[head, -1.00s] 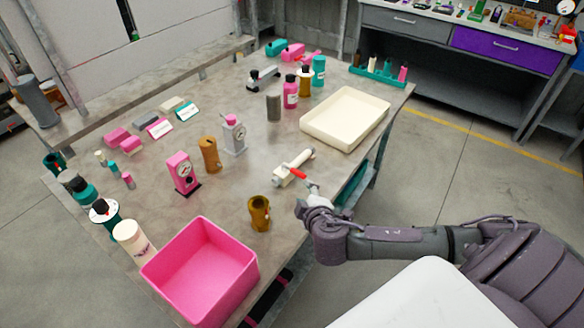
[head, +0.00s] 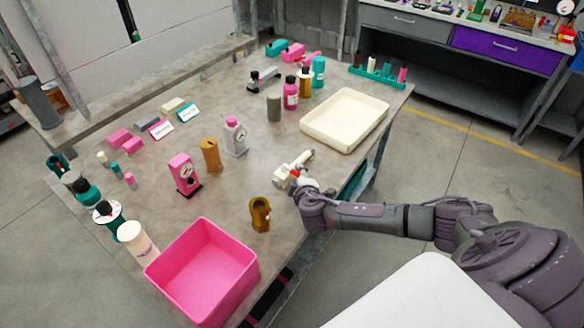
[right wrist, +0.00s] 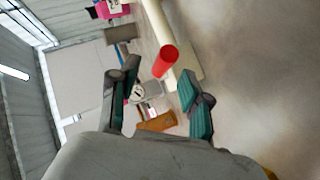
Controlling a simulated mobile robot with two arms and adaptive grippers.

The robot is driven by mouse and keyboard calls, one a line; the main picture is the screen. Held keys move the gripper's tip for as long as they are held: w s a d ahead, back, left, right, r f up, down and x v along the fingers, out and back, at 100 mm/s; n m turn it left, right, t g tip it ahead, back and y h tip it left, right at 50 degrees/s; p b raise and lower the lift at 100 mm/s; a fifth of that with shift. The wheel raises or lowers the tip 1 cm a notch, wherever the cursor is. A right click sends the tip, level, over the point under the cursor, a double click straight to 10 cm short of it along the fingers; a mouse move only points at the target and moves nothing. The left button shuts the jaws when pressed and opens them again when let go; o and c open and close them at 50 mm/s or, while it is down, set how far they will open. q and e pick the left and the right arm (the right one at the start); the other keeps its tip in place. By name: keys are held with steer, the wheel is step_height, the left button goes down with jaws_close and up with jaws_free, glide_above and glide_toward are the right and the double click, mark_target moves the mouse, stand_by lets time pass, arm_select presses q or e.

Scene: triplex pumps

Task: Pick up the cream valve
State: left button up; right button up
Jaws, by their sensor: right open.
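The cream valve (head: 304,157) lies on the grey table near its right edge, with a red handle (head: 293,172) on its near side. In the right wrist view the red handle (right wrist: 165,61) appears just beyond the fingertips, with the cream body (right wrist: 185,50) behind it. My right gripper (head: 298,180) is at the valve's near end and partly covers it in the head view. Its teal-padded fingers (right wrist: 155,88) are apart in the right wrist view, with nothing held between them. My left gripper is not in view.
A cream tray (head: 318,134) lies behind the valve to the right. A brown fitting (head: 260,222) stands to the left of my gripper, and a pink bin (head: 160,264) is at the near corner. Pink and grey gauges (head: 235,135) stand farther left. Bare tabletop separates them.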

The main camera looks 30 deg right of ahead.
steer(key=shift+x, duration=1.2)
steer(key=shift+c, duration=0.3)
jaws_close()
